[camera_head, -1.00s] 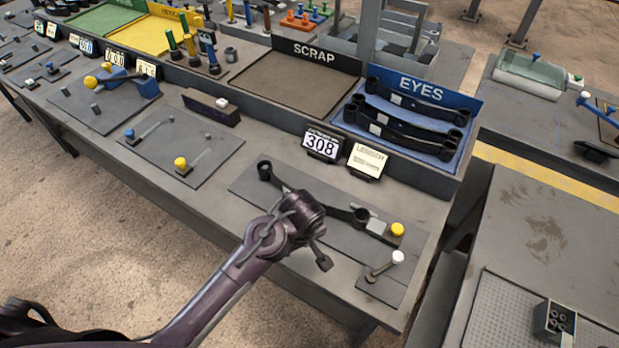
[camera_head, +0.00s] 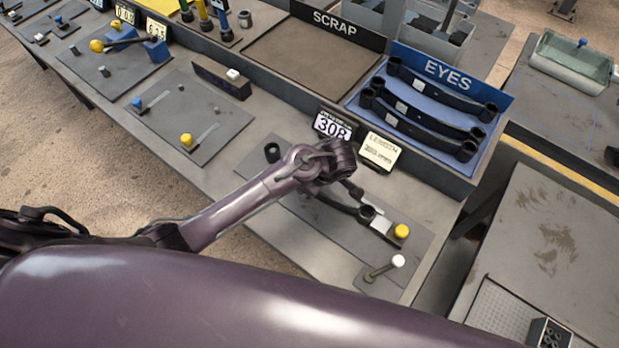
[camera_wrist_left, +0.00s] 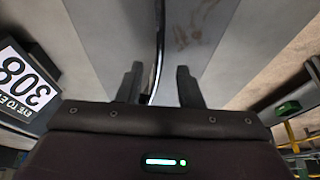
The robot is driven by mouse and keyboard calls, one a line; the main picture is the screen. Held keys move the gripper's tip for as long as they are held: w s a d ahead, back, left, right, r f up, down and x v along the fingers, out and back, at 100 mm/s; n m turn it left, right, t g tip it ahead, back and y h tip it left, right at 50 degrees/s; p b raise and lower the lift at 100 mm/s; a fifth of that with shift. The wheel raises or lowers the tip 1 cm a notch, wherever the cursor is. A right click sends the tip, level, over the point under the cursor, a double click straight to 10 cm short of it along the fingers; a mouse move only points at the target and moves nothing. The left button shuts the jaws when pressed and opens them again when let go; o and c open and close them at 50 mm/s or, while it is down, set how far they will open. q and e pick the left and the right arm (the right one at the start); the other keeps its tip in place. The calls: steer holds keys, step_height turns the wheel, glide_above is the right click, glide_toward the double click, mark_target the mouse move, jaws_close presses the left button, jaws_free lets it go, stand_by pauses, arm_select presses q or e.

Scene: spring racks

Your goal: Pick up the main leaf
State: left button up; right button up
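The main leaf (camera_head: 336,204) is a dark curved bar with an eye at each end, lying on the grey measuring plate (camera_head: 412,232) at the front of the bench. My left gripper (camera_head: 345,182) is down over the middle of the leaf. In the left wrist view the gripper's (camera_wrist_left: 158,88) two fingers are apart, with a thin dark strip (camera_wrist_left: 159,45) running between them, seemingly the leaf edge-on. Contact does not show. My right gripper is out of view.
Behind stand a 308 display (camera_head: 332,125), a cream card (camera_head: 380,151), and the blue EYES tray (camera_head: 483,143) with several dark leaves. The SCRAP tray (camera_head: 309,60) looks empty. A white-knobbed lever (camera_head: 384,268) stands at front right. A large purple link of mine fills the bottom.

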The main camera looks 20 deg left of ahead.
arm_select(q)
steer(key=shift+w+x, duration=0.25)
steer(key=shift+x, duration=1)
steer(key=shift+r, duration=0.1)
steer(key=c, duration=0.7)
steer(key=shift+r, duration=0.15)
jaws_close()
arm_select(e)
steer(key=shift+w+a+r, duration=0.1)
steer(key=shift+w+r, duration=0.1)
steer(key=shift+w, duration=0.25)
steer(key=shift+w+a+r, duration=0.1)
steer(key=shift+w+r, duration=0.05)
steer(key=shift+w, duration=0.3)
arm_select(q)
steer(key=shift+w+d+r, duration=0.1)
steer(key=shift+r, duration=0.1)
step_height(320, 180, up, 18)
steer(key=p, duration=0.2)
steer(key=shift+f, duration=0.2)
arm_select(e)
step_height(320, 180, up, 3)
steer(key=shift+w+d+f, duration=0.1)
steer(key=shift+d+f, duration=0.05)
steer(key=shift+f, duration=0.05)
